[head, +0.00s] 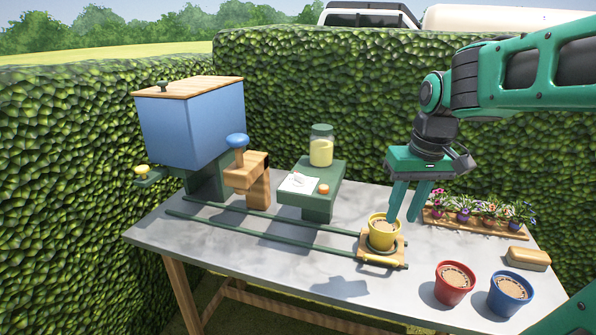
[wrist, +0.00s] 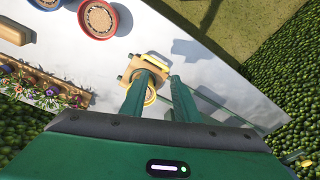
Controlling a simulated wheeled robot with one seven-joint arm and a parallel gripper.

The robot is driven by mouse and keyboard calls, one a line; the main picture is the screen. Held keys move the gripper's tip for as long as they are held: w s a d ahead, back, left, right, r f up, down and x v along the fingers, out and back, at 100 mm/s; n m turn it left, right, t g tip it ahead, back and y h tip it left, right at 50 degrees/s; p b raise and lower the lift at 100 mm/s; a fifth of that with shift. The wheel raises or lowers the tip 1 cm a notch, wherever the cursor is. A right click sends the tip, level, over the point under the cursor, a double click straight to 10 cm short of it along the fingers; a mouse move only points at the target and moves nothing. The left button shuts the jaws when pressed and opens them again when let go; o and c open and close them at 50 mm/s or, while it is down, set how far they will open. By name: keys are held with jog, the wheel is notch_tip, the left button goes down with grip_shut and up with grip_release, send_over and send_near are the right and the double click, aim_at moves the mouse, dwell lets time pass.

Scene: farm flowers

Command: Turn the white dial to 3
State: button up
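The white dial (head: 298,180) sits on a pale square plate on top of the green stand (head: 318,210) in the middle of the table; its setting is too small to read. An orange button (head: 324,189) is beside it. My gripper (head: 403,217) is at the right, above and close to the yellow pot (head: 378,238), well away from the dial. In the wrist view my gripper's two green fingers (wrist: 158,95) are apart with nothing visible held between them. The yellow pot shows partly behind one finger in the wrist view. The dial is not visible there.
The yellow pot stands on a wooden carriage (head: 366,256) on green rails. A jar (head: 321,146) stands behind the dial. Left are a wooden lever post (head: 247,178) and a blue hopper (head: 190,125). Red (head: 454,283) and blue (head: 509,294) pots stand front right; flowers (head: 463,207) behind.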

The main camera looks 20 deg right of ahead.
jog(key=w+a+r+n+t, duration=0.1)
jog(key=w+a+r+n, duration=0.15)
jog(key=w, duration=0.35)
jog(key=w+a+r+n, duration=0.1)
jog(key=w+a+r, duration=0.2)
jog(key=w, duration=0.3)
jog(key=n+t+y, duration=0.1)
jog(key=n+y, duration=0.1)
jog(key=n, duration=0.2)
send_near(300, 174)
jog(key=x, duration=0.8)
jog(key=shift+w+a+f, duration=0.2)
jog(key=shift+w, duration=0.1)
jog(key=shift+c, duration=0.7)
grip_shut()
jog(key=shift+d, duration=0.15)
jog(key=shift+m, duration=0.25)
